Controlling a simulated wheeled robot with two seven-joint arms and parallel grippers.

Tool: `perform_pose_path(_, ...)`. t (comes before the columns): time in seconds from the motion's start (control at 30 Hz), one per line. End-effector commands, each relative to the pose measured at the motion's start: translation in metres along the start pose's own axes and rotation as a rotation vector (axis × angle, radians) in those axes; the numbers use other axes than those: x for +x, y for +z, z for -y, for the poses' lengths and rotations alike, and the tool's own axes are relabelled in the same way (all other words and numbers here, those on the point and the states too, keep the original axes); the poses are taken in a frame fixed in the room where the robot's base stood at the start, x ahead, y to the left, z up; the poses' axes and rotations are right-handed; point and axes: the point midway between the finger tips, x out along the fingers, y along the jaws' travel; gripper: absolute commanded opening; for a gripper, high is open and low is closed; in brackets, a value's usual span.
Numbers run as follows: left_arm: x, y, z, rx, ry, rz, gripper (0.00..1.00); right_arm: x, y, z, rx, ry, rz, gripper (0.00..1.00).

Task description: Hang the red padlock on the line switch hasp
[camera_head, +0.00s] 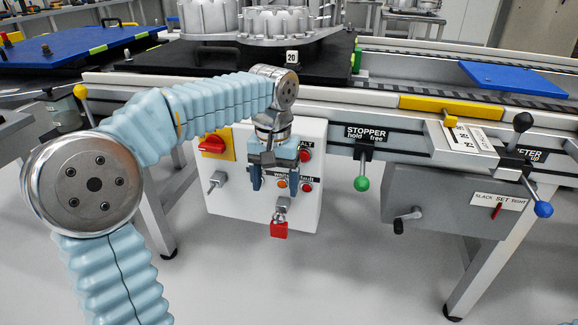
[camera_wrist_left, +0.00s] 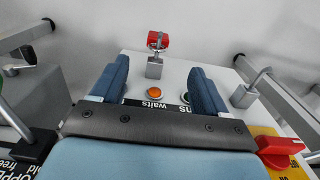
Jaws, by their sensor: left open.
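The red padlock (camera_head: 279,229) hangs from a grey metal peg (camera_head: 282,207) low on the white control panel. In the left wrist view the padlock (camera_wrist_left: 158,40) is ahead of my fingers, on its metal block (camera_wrist_left: 155,66). A bare grey hasp (camera_head: 217,181) sticks out below the red line switch (camera_head: 212,144) at the panel's left; in the wrist view the hasp (camera_wrist_left: 250,90) is at the right. My left gripper (camera_head: 281,184) is open and empty, pointing down in front of the panel, above and apart from the padlock. My right gripper is not in view.
The white panel (camera_head: 308,212) carries lamps and buttons near my fingers. The green-knobbed stopper lever (camera_head: 362,183) hangs right of the panel. The conveyor rail (camera_head: 360,105) runs above, with stator housings (camera_head: 275,25) behind my arm. Below the padlock is open floor.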

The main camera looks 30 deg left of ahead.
Motion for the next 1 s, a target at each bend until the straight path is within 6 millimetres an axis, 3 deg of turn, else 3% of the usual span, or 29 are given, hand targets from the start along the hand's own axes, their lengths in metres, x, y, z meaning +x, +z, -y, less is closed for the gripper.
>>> perform_pose_path(0.23, 0.022, 0.0, 0.0, 0.0, -0.001, 0.002, 0.74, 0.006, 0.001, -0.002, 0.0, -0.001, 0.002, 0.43)
perform_pose_path(0.7, 0.118, 0.001, 0.0, 0.001, 0.001, 0.003, 0.74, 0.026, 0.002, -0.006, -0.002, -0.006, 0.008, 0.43)
perform_pose_path(1.0, 0.138, 0.0, 0.0, 0.001, 0.0, 0.0, 0.74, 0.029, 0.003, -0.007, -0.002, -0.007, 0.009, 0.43)
